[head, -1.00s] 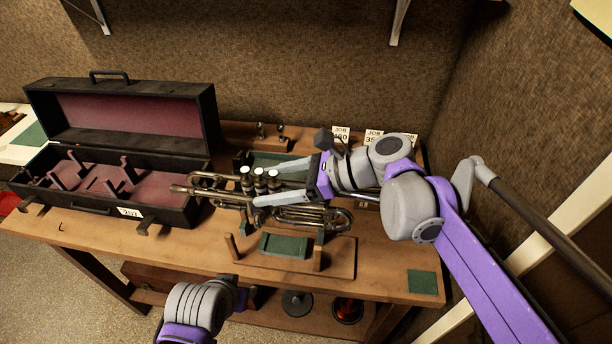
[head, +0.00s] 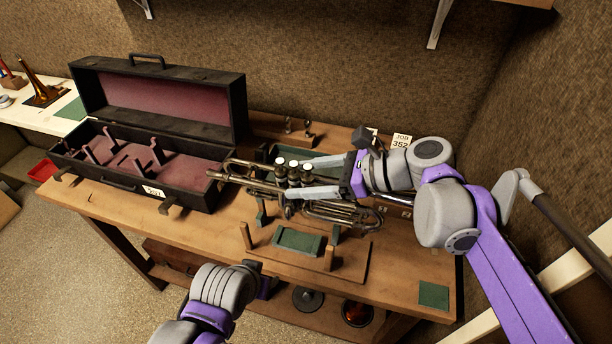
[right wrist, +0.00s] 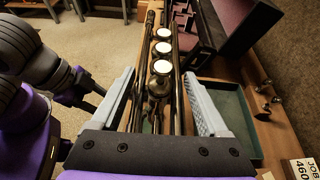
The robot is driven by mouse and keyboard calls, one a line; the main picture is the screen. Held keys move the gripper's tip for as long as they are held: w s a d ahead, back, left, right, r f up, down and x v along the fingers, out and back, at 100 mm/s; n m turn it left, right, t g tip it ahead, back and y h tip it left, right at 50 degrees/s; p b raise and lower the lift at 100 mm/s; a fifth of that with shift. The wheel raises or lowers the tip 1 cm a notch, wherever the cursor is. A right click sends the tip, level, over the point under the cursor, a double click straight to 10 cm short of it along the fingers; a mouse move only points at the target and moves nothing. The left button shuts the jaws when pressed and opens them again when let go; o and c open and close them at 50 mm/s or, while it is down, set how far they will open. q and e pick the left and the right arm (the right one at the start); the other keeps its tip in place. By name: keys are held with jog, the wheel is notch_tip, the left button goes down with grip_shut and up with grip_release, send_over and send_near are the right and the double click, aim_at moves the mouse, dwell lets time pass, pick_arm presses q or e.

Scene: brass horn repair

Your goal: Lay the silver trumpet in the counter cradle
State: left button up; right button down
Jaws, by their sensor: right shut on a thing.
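The silver trumpet (head: 342,212) is in my right gripper (head: 298,178), whose fingers are shut around its valve section. The trumpet lies sideways in the head view, above the bench, its thin end pointing left towards the open case. In the right wrist view the trumpet (right wrist: 163,68) runs between the two fingers, its valve caps showing. A wooden cradle with a green pad (head: 299,240) stands on the bench in front of the trumpet; I cannot tell whether it is the counter cradle. My left gripper (head: 254,270) is low at the bench's front edge, its fingers hidden.
The open black case (head: 190,183) with red lining stands on the left of the bench (head: 210,228). Job cards (head: 401,141) stand behind my right arm.

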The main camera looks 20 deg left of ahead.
aim_at(365, 217)
jog(key=shift+f+b, duration=2)
jog(key=shift+f, duration=1.35)
pick_arm(q)
notch_tip(365, 217, down, 10)
jog(key=s+b, duration=0.2)
jog(key=b, duration=0.1)
jog(key=shift+s+r+g+b, duration=0.25)
jog(key=shift+s+g+b, duration=0.05)
jog(key=shift+s, duration=0.05)
pick_arm(e)
jog(key=shift+f, duration=2.75)
pick_arm(q)
jog(key=shift+f+b, duration=0.35)
pick_arm(e)
jog(key=shift+f, duration=0.55)
grip_release()
jog(key=shift+d, duration=0.1)
jog(key=v, duration=1)
jog(key=shift+s+d+r, duration=0.1)
jog(key=shift+d+r, duration=0.1)
jog(key=shift+d, duration=0.1)
pick_arm(q)
jog(key=shift+r, duration=0.15)
jog(key=shift+s, duration=0.1)
